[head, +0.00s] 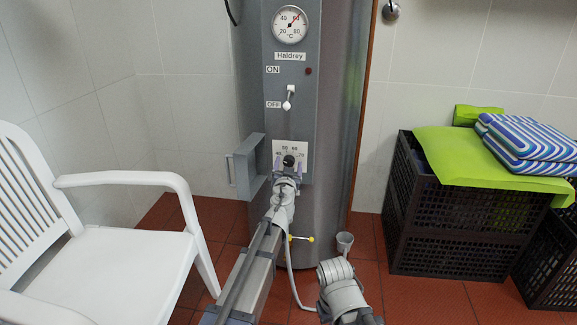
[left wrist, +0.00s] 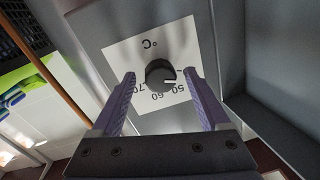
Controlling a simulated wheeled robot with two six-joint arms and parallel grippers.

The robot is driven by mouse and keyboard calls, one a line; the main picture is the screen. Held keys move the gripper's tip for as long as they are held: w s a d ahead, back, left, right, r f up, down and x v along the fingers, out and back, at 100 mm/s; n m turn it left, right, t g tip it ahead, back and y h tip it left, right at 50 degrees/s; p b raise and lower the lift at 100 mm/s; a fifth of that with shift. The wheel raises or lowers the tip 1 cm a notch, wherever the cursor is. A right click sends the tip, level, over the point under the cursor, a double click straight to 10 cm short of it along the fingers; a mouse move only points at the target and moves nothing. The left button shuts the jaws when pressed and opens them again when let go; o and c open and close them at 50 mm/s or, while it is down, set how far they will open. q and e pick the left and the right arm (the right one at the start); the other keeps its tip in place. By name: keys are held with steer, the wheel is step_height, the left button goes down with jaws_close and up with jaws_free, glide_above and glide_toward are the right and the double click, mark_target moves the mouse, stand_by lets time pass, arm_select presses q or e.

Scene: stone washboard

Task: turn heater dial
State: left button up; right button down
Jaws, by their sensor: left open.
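The heater dial (left wrist: 158,72) is a round black knob with a white mark, on a white plate (left wrist: 120,50) printed with °C and numbers. In the left wrist view the mark points right, near the 50. The dial also shows in the head view (head: 289,160) low on the grey heater's front panel. My left gripper (left wrist: 160,77) is open, its two purple fingers on either side of the dial with a visible gap at each side. In the head view the left gripper (head: 289,168) partly covers the dial plate.
A grey open box-like cover (head: 252,165) juts out left of the dial. Above are an ON/OFF switch (head: 288,97) and a round gauge (head: 290,24). A white chair (head: 125,250) stands at left. Black crates (head: 450,215) with towels (head: 530,145) stand at right.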

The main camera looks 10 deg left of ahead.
arm_select(q)
jaws_close()
stand_by(0.5)
steer(key=shift+m, duration=0.4)
steer(key=m, duration=0.3)
steer(key=shift+f+m+b, duration=0.1)
steer(key=shift+m+b, duration=0.3)
steer(key=shift+m+t, duration=0.3)
steer(key=shift+m, duration=1.8)
steer(key=shift+b, duration=0.3)
jaws_free()
